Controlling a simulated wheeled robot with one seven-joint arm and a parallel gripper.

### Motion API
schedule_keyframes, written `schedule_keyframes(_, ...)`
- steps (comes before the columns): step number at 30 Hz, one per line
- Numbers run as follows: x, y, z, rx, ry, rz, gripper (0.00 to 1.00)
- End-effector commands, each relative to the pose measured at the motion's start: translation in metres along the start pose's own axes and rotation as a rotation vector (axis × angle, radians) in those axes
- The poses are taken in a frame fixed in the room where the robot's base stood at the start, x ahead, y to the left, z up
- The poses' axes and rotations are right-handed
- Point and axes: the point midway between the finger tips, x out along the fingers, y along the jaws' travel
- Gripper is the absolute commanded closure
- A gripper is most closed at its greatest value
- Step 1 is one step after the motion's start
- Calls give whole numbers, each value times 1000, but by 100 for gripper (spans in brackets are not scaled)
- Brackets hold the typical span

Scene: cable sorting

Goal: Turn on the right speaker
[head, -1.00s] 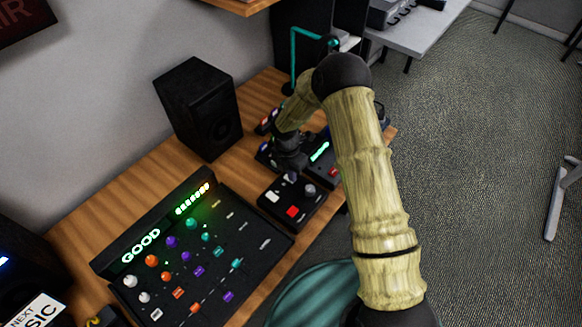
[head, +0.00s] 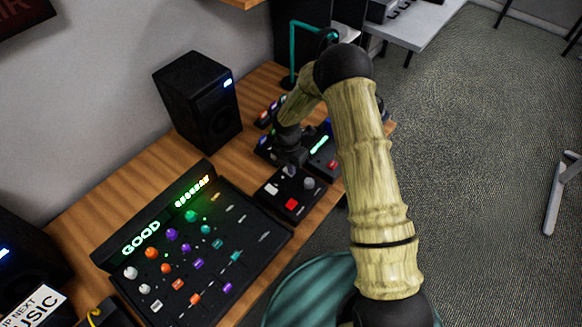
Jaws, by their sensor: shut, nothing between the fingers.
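The right speaker (head: 199,104) is a black box standing at the back of the wooden desk, against the wall. A small blue-white light shows near the top right of its front. The left speaker (head: 22,262) is partly in view at the left edge and also shows a blue light. My gripper (head: 289,172) is shut and empty. It points down at a small black control box (head: 287,192) with a white button, a red button and a grey knob. Whether its fingertips touch the box is too small to tell.
A black mixer (head: 190,250) with coloured knobs and a lit "GOOD" display lies in front of the speakers. Other small black boxes (head: 324,150) stand beside and behind my gripper. A teal seat (head: 320,295) is at the desk's front edge.

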Motion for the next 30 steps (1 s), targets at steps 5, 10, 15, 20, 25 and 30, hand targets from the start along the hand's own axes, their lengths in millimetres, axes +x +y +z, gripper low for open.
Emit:
schedule_keyframes(5,-1,9,-3,-3,3,4,100)
schedule_keyframes(10,-3,14,-2,-2,2,5,100)
schedule_keyframes(15,-4,13,-1,-2,1,4,100)
schedule_keyframes(20,-5,13,-1,-1,1,4,100)
schedule_keyframes(25,-18,13,-1,-1,1,5,100)
schedule_keyframes(30,-39,14,-1,-1,1,5,100)
